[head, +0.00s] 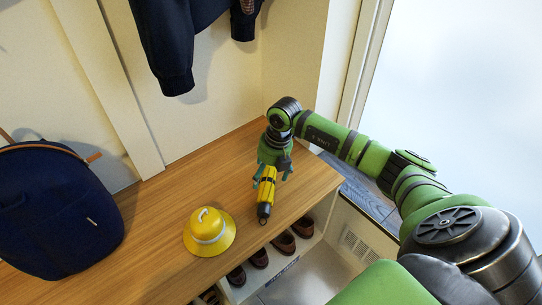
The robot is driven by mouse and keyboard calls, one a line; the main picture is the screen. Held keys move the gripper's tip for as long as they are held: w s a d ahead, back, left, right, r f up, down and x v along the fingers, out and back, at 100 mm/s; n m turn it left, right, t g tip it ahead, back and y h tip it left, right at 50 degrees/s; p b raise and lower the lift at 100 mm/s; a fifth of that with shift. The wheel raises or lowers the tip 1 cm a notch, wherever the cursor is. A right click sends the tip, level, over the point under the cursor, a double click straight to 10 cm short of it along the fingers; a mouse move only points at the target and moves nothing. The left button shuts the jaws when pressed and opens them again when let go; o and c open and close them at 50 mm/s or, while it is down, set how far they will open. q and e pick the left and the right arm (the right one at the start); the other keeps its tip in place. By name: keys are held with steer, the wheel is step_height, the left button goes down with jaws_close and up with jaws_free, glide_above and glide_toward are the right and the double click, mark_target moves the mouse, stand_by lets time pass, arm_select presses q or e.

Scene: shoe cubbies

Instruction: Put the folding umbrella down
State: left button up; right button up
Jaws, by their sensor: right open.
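The yellow and black folding umbrella (266,190) is at the right end of the wooden bench top, its dark handle end toward the front edge. My right gripper (271,177) is right over its far part, fingers open on either side of it. The gripper hides that far end. I cannot tell whether the fingers touch the umbrella, or whether its whole length rests on the wood. My left gripper is not in view.
A yellow hat (209,232) with a pale band sits left of the umbrella on the bench top (165,205). A navy backpack (55,208) stands at the far left. Brown shoes (284,242) fill cubbies below the front edge. A dark jacket (180,40) hangs above.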

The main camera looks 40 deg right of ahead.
mark_target(272, 182)
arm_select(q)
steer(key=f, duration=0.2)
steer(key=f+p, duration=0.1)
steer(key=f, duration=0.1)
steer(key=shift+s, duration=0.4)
arm_select(e)
step_height(272, 182, up, 8)
steer(key=s+d, duration=0.1)
